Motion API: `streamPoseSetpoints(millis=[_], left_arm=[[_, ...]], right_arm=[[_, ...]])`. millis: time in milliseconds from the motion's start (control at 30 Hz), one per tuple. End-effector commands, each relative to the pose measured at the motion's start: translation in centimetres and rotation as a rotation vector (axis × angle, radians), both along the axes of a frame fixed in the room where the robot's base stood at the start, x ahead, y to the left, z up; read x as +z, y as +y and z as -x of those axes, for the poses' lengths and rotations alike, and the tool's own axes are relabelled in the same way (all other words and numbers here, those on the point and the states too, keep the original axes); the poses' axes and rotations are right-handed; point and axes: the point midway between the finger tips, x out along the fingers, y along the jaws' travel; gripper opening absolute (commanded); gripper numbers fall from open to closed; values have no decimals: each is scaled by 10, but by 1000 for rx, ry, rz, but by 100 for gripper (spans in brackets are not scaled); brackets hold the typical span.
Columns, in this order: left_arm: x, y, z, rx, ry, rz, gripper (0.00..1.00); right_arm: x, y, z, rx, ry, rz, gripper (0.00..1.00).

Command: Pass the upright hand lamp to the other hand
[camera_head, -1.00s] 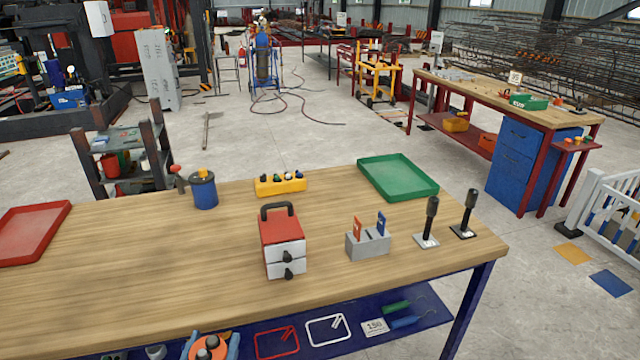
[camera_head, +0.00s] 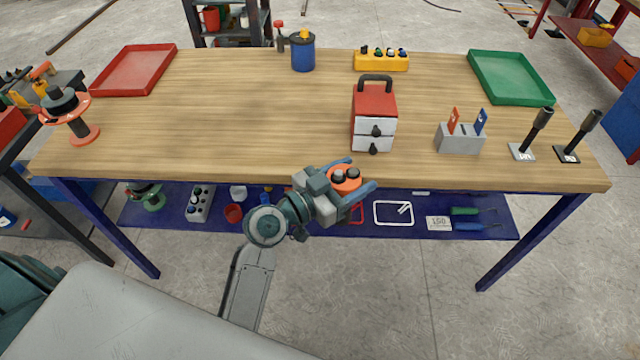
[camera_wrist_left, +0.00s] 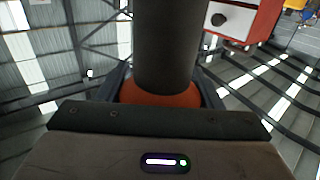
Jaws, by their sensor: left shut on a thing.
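The hand lamp (camera_head: 345,184) is orange with dark round parts on top, seen from above in the head view. My left gripper (camera_head: 361,173) is shut on it, with its blue fingers on either side. It holds the lamp in front of the workbench's near edge, over the lower shelf in the picture. In the left wrist view the lamp shows as a thick dark upright cylinder (camera_wrist_left: 168,45) with an orange collar between the fingers. The fingers hide part of the lamp. My right gripper is not in view.
The wooden workbench (camera_head: 230,130) carries a red-and-white drawer box (camera_head: 374,103), a grey holder (camera_head: 460,139), two dark upright tools at right, a red tray (camera_head: 135,70) and a green tray (camera_head: 510,78). The bench's left-middle top is clear. Several small items lie on the blue lower shelf.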

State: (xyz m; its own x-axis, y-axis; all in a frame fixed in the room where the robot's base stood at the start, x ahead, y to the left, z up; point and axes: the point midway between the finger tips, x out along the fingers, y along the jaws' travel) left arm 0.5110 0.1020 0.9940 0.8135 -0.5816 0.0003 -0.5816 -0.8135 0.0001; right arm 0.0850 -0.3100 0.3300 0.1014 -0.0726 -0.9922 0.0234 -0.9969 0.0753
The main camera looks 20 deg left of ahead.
Motion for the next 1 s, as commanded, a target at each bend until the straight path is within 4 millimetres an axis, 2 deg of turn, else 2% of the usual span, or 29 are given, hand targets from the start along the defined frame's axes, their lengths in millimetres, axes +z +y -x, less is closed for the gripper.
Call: streamPoseSetpoints(millis=[300, 500, 700, 1000], left_arm=[[20, -55, -31, -331, -2, 4, 28], [26, -75, -40, -453, -1, 2, 28], [27, -78, -42, -522, 0, 0, 28], [27, -59, -36, -758, 1, -1, 28]], right_arm=[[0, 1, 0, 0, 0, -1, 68], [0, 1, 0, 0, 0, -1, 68], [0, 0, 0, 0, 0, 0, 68], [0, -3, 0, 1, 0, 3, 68]])
